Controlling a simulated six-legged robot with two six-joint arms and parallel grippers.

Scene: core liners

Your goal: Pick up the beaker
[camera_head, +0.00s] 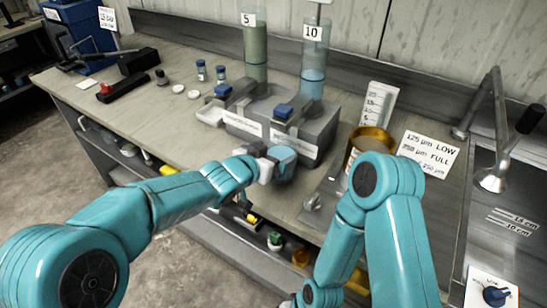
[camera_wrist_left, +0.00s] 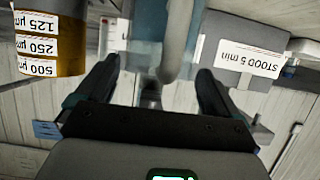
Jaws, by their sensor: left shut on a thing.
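My left gripper (camera_head: 283,165) is at the front edge of the bench, just in front of the grey block that bears the two tall tubes. In the left wrist view its two dark fingers (camera_wrist_left: 155,90) stand either side of a grey curved handle. A clear, bluish beaker (camera_wrist_left: 145,45) shows just beyond the fingers, and the gripper is shut on it. In the head view the beaker is largely hidden by the gripper.
The grey block (camera_head: 318,135) holds tubes labelled 5 (camera_head: 255,45) and 10 (camera_head: 315,55). A sink with a tap (camera_head: 492,180) is at the far right.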

